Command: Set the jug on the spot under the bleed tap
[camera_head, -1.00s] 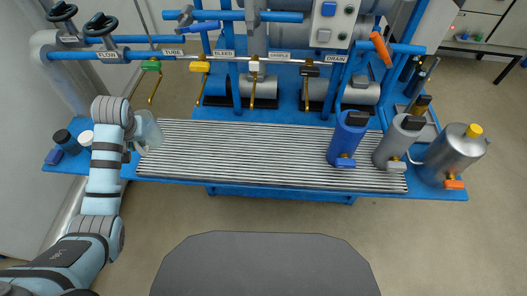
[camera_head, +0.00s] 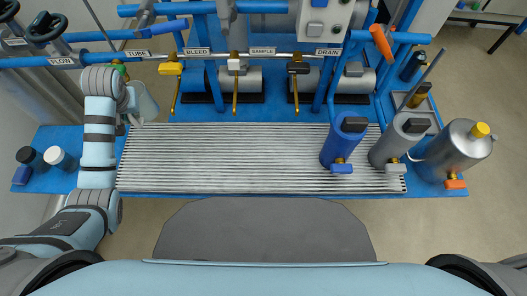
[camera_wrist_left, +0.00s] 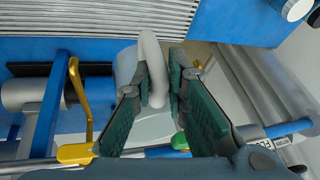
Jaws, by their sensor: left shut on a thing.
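The jug (camera_head: 146,103) is a pale translucent vessel near the back left corner of the grate in the head view. My left gripper (camera_head: 131,118), mostly hidden by its wrist there, is shut on the jug's handle. In the left wrist view the light grey looped handle (camera_wrist_left: 150,65) lies between the dark green fingers of the left gripper (camera_wrist_left: 158,88). The bleed tap (camera_head: 172,69) has a yellow body and spout, right of the jug; its label reads BLEED (camera_head: 197,51). No marked spot is distinguishable beneath it. The jug's height over the bench cannot be told. My right gripper is out of view.
The ribbed metal grate (camera_head: 230,160) is bare at left and middle. A blue cylinder (camera_head: 343,141) and a grey cylinder (camera_head: 390,147) stand at its right end. Dark (camera_head: 30,157) and white-capped (camera_head: 58,158) containers stand left of my arm. More taps hang along the pipe.

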